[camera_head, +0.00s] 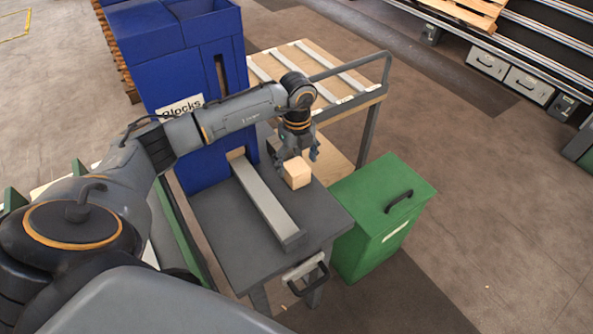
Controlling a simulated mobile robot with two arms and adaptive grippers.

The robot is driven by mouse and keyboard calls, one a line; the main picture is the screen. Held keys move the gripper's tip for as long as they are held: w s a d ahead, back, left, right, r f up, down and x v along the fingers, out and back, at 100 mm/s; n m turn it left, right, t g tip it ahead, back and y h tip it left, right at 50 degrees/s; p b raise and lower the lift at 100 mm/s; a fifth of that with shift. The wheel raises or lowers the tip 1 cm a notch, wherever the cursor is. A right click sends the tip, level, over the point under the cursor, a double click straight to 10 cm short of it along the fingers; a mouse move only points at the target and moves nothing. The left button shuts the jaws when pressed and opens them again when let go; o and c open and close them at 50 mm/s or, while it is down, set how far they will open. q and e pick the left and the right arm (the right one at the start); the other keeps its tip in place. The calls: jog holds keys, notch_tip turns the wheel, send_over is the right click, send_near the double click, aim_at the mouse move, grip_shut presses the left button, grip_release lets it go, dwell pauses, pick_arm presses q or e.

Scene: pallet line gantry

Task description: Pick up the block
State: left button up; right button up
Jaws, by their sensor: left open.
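A light wooden block (297,173) sits on the dark grey table (237,240), near its far right edge. My left gripper (298,158) is open and points down, just above and behind the block, with its fingers close to the block's top. I cannot tell whether a finger touches it. The block's far side is partly hidden by the gripper. My right gripper is not in view.
A grey metal rail (262,203) lies along the table, left of the block. A blue dispenser labelled Blocks (200,70) stands behind. A green bin (380,215) stands right of the table. A wooden-topped cart (330,75) is farther back.

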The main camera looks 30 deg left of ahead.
aim_at(297, 166)
pick_arm(q)
notch_tip(297, 166, down, 4)
jog(key=shift+s+r+p, duration=0.1)
jog(key=shift+r+p, duration=0.15)
jog(key=shift+p, duration=0.1)
jog(key=shift+f, duration=0.15)
jog(key=shift+c, duration=1.3)
jog(key=c, duration=1)
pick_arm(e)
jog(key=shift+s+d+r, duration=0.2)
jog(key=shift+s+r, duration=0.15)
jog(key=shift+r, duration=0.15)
